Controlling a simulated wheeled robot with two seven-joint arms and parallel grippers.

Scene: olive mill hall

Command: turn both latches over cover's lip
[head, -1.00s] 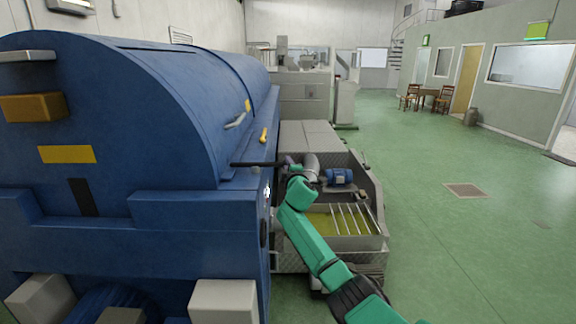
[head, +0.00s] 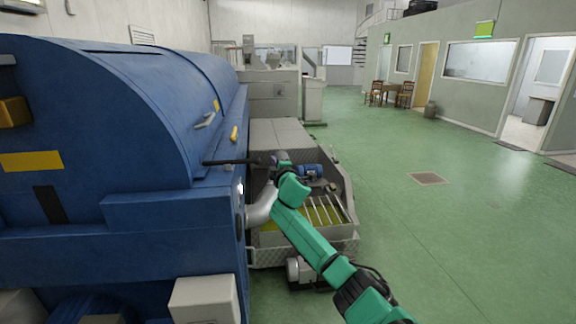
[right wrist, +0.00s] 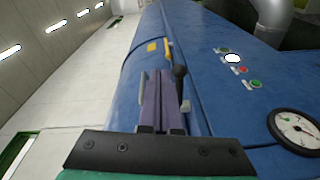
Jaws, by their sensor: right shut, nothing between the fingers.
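The big blue machine (head: 120,110) has a rounded cover. Along its edge are a grey lever (head: 205,121) and a small yellow handle (head: 234,133). A thin black bar (head: 230,162) lies level across the rim nearer me; which of these is a latch I cannot tell for sure. My right gripper (head: 270,159) is at the bar's right end, small and partly hidden by my arm. In the right wrist view its fingers (right wrist: 160,74) are shut and empty, close beside a black-knobbed lever (right wrist: 179,72); contact is unclear. The yellow handle (right wrist: 168,48) shows beyond. My left gripper is not in view.
A round gauge (right wrist: 296,128) and several buttons sit on the machine's side. A grey metal unit (head: 330,240) with a blue motor and a barred tray stands under my right arm. The green floor (head: 430,250) to the right is open.

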